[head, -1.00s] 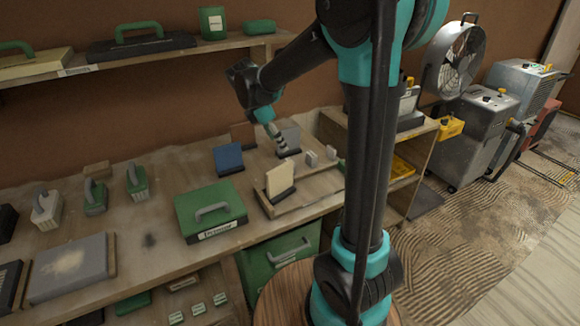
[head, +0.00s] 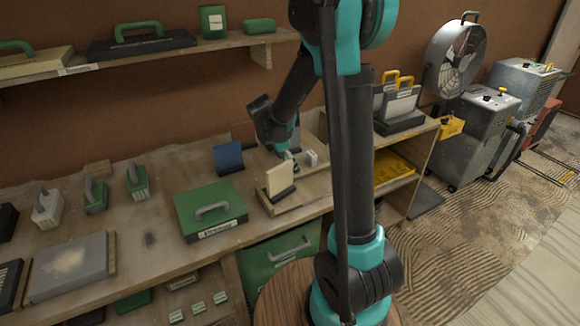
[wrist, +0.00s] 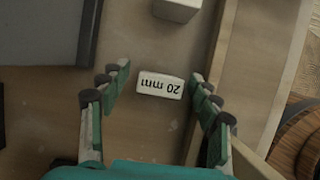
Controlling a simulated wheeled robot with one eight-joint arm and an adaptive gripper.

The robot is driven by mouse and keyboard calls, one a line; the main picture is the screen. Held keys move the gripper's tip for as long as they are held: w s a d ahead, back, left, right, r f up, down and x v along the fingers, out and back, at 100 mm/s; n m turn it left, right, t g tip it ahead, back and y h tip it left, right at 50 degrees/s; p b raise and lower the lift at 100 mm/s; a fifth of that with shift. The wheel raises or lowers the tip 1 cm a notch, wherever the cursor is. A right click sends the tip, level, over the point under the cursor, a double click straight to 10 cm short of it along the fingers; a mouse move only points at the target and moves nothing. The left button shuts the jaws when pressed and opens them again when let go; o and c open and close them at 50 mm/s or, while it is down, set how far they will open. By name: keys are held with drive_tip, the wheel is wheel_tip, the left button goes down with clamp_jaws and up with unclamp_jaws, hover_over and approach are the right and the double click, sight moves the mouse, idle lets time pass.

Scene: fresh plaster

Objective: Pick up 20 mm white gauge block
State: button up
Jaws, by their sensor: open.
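The white gauge block (wrist: 160,86) lies on the wooden surface in the wrist view, its "20 mm" label facing up and upside down. My gripper (wrist: 158,73) is open, with its green-padded fingers on either side of the block and a gap on each side. Nothing is held. In the head view my gripper (head: 290,156) points down over the tray on the bench. A small white block (head: 311,157) shows just right of the fingers there; I cannot tell whether it is the 20 mm one.
Another white block (wrist: 178,8) lies at the wrist view's top edge. A dark grey flat item (wrist: 45,30) is at left and a raised wooden rim (wrist: 258,70) at right. On the bench are a cream panel (head: 280,180), a blue panel (head: 229,158) and a green case (head: 210,210).

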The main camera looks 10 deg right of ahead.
drive_tip(key=c, duration=1.2)
drive_tip(key=shift+o, duration=0.2)
